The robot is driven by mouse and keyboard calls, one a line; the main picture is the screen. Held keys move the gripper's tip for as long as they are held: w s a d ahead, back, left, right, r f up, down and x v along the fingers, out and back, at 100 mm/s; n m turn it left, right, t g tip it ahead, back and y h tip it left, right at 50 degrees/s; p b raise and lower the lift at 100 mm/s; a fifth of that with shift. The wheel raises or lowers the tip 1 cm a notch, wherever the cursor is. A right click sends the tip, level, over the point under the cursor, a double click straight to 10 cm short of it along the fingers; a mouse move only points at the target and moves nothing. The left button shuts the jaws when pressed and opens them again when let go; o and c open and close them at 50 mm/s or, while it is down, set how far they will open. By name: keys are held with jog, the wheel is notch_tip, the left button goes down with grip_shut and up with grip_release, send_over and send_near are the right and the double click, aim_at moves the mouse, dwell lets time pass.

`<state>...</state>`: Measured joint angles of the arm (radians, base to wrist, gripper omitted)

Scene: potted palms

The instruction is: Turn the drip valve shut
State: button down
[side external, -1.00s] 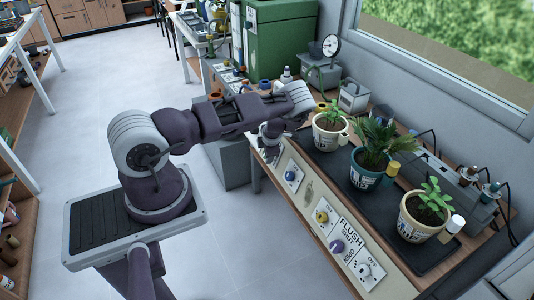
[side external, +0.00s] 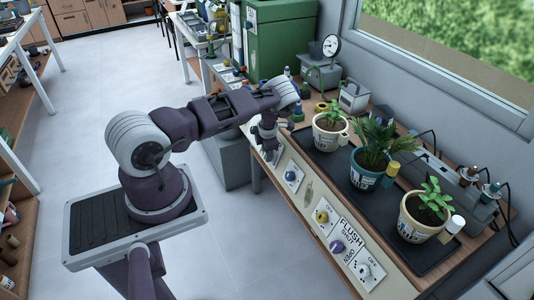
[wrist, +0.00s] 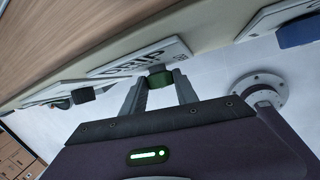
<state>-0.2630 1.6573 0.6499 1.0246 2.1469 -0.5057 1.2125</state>
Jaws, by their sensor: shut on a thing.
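The drip valve is a green knob (wrist: 161,80) in front of a white plate (wrist: 140,57) lettered "DRIP" on the bench's front panel. In the wrist view my gripper (wrist: 160,88) has one finger on each side of the knob and is shut on it. In the side view my gripper (side external: 266,146) is at the far end of the sloped front panel (side external: 308,192), and the knob is hidden behind it. The knob's exact angle is hard to read.
A blue knob (side external: 290,176), a yellow knob (side external: 321,217) and a purple knob (side external: 337,246) by the FLUSH plate sit along the same panel. Several potted plants stand on a dark tray (side external: 402,245) behind it. The floor (side external: 250,255) in front is clear.

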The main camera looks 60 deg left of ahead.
jog(key=shift+h, duration=0.6)
jog(key=c, duration=0.9)
grip_release()
jog(key=shift+c, duration=0.2)
jog(key=r, duration=0.4)
jog(key=d+r, duration=0.1)
jog(key=r, duration=0.2)
jog(key=shift+s, duration=0.25)
